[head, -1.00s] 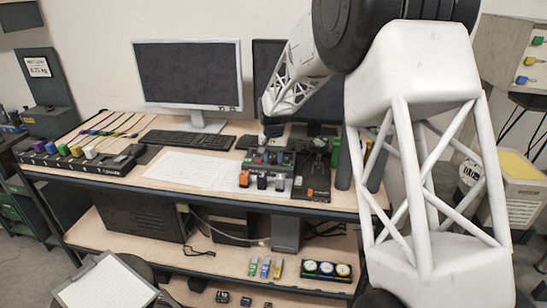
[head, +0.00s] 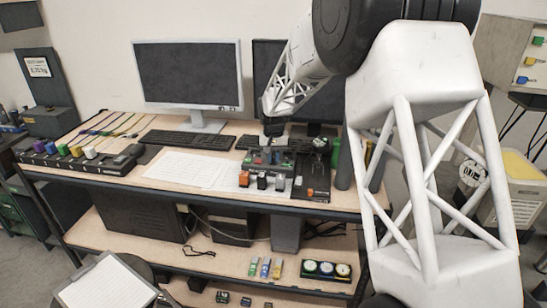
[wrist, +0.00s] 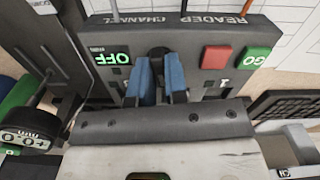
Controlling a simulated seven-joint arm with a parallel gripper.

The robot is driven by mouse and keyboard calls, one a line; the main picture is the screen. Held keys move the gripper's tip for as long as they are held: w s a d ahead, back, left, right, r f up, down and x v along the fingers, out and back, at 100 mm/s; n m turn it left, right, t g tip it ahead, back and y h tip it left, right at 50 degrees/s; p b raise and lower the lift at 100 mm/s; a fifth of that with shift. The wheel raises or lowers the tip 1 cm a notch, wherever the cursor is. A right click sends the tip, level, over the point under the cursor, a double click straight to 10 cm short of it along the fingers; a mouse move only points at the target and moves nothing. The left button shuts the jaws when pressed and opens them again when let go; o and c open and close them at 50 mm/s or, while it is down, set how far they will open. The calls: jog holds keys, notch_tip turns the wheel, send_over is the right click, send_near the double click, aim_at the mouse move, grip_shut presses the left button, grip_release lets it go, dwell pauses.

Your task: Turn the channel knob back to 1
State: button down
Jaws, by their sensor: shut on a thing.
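The reader channel console (head: 246,163) sits on the desk in front of the keyboard; its lettered face (wrist: 190,30) fills the upper middle of the wrist view. The dark channel knob (wrist: 158,54) stands on that face, partly hidden by my fingers. My gripper (wrist: 161,78) has two blue fingertips, one on each side of the knob, shut on it. A lit green OFF sign (wrist: 111,58) is left of the knob. In the head view my gripper (head: 272,137) is over the console's back part, and the knob's pointing direction cannot be made out.
A red button (wrist: 216,57) and a green GO button (wrist: 257,57) lie right of the knob. A dark box with a lever (head: 316,170) stands right of the console. Two monitors (head: 188,73) stand behind. Paper sheets (head: 190,170) lie flat to the left.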

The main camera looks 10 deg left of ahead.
aim_at(274, 158)
jog(key=n, duration=0.7)
dwell(0.5)
jog(key=c, duration=1.1)
grip_release()
jog(key=shift+c, duration=0.2)
jog(key=shift+r, duration=0.15)
jog(key=shift+r, duration=3.8)
jog(key=shift+d, duration=0.1)
